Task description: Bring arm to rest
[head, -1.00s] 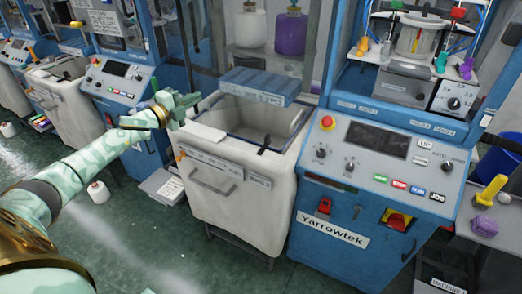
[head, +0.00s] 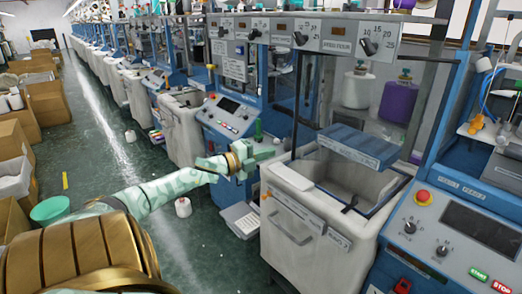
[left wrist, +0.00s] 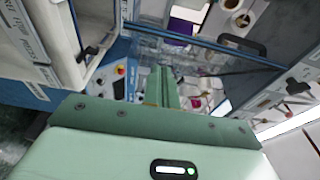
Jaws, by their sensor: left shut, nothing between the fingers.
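My left arm reaches in from the left in the head view, pale green with brass-coloured bands. My left gripper (head: 258,148) is up in the air in front of the blue machines, just left of the white bin (head: 315,240) with the blue lid part. It is shut and empty. In the left wrist view the green fingers (left wrist: 163,85) stand together with nothing held. My right gripper is not in view.
A blue machine with a control panel (head: 455,225) stands at the right. Cardboard boxes (head: 45,105) line the left of the aisle. The aisle floor (head: 105,140) between is mostly clear.

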